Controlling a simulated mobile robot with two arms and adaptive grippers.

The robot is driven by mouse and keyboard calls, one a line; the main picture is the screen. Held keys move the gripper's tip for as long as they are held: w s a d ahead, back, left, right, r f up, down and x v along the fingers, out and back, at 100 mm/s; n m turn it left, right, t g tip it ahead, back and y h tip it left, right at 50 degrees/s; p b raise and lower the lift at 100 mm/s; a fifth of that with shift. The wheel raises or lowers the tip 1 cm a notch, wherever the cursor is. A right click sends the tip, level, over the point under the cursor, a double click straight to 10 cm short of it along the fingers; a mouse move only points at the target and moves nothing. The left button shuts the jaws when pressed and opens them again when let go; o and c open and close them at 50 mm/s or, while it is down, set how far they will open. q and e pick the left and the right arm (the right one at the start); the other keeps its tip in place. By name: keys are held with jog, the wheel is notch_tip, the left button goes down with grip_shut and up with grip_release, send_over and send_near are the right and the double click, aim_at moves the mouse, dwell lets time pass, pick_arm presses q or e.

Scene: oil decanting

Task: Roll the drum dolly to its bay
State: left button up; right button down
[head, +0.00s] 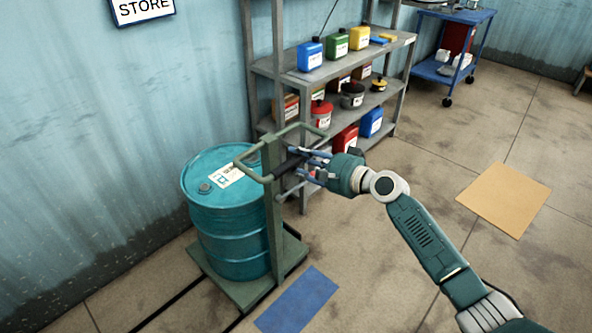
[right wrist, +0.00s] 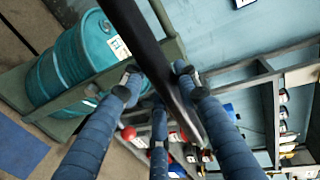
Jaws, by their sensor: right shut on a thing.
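The drum dolly (head: 291,251) is a green flat base with an upright post and a looped push handle (head: 252,152). A teal steel drum (head: 228,225) with a white label stands upright on it, and it also shows tilted in the right wrist view (right wrist: 75,62). My right gripper (head: 303,170) is at the dolly's handle with its blue fingers around the dark grip bar (head: 287,167). In the right wrist view the bar (right wrist: 150,50) passes between the fingers. My left gripper is not in view.
A blue floor patch (head: 297,300) lies just right of the dolly, and a tan patch (head: 503,199) lies farther right. Dark floor lines run by the dolly's base. A grey shelf (head: 335,73) with cans and jugs stands behind. A blue cart (head: 452,72) is at the back.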

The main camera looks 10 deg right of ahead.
jog(key=shift+w+d+f, duration=0.1)
jog(key=shift+d, duration=0.15)
jog(key=shift+w+d, duration=0.1)
jog(key=shift+d, duration=0.05)
jog(key=shift+w+d, duration=0.15)
jog(key=shift+d, duration=0.1)
jog(key=c, duration=1.3)
grip_release()
jog(key=shift+w, duration=0.1)
jog(key=shift+o, duration=0.2)
jog(key=shift+w+d, duration=0.1)
jog(key=shift+d, duration=0.05)
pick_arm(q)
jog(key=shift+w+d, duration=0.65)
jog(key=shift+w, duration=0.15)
pick_arm(e)
jog(key=v, duration=1.2)
